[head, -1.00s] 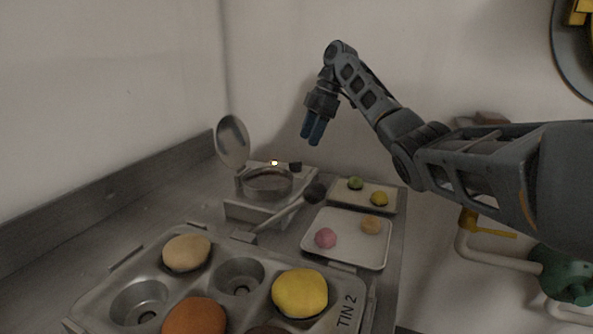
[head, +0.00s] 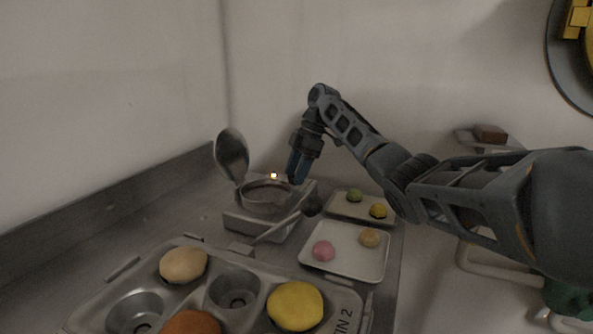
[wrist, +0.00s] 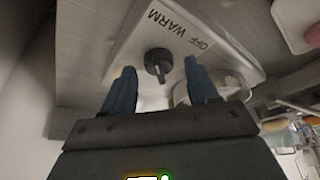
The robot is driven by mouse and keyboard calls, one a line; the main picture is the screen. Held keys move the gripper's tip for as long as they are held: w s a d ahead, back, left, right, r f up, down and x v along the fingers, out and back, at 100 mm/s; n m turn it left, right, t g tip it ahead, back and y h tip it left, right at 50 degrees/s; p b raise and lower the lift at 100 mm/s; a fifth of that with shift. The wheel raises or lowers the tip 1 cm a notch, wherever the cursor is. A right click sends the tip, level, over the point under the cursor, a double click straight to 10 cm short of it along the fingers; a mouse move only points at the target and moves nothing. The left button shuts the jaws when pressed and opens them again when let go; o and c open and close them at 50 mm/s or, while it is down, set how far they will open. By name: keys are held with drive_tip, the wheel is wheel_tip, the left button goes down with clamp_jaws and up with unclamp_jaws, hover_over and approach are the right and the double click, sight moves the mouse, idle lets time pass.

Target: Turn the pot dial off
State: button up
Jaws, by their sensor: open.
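The pot (head: 266,203) sits on its pale warmer base (head: 245,220) against the back of the counter. A small light (head: 273,175) glows on the base behind the pot. The black dial (wrist: 157,62) shows in the wrist view, with OFF and WARM printed beside it. I cannot tell clearly which word it points to. My gripper (head: 297,181) points down at the back of the base, and its blue fingers hide the dial in the head view. In the wrist view my gripper (wrist: 160,72) is open, with the dial between the two fingertips and no clear contact.
A lidlike metal disc (head: 232,155) stands tilted left of the pot. A dark-ended ladle handle (head: 285,222) slants in front of the base. Plates (head: 345,262) with small balls lie right, and a muffin tin (head: 225,262) lies in front.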

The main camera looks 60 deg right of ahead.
drive_tip(key=c, duration=1)
drive_tip(key=shift+r+p, duration=0.1)
drive_tip(key=shift+p, duration=0.2)
drive_tip(key=m+p, duration=0.1)
drive_tip(key=p, duration=0.1)
drive_tip(key=m+t+h+p, duration=0.1)
drive_tip(key=m+p, duration=0.1)
drive_tip(key=shift+a+r+m, duration=0.15)
drive_tip(key=shift+r+m, duration=0.05)
drive_tip(key=shift+m, duration=0.1)
drive_tip(key=m+h+p, duration=0.1)
drive_tip(key=m+p, duration=0.2)
drive_tip(key=m+h+p, duration=0.1)
drive_tip(key=m+p, duration=0.2)
drive_tip(key=shift+s+a+t, duration=0.1)
drive_tip(key=shift+a+t, duration=0.05)
drive_tip(key=shift+t, duration=0.15)
drive_tip(key=m+h+p, duration=0.1)
drive_tip(key=m, duration=0.1)
drive_tip(key=m+h+p, duration=0.1)
drive_tip(key=m, duration=0.1)
drive_tip(key=shift+a+f+m, duration=0.1)
drive_tip(key=shift+f+m, duration=0.1)
drive_tip(key=shift+m, duration=0.2)
drive_tip(key=shift+m+g+h, duration=0.4)
drive_tip(key=shift+m+h, duration=0.3)
drive_tip(key=shift+m, duration=1)
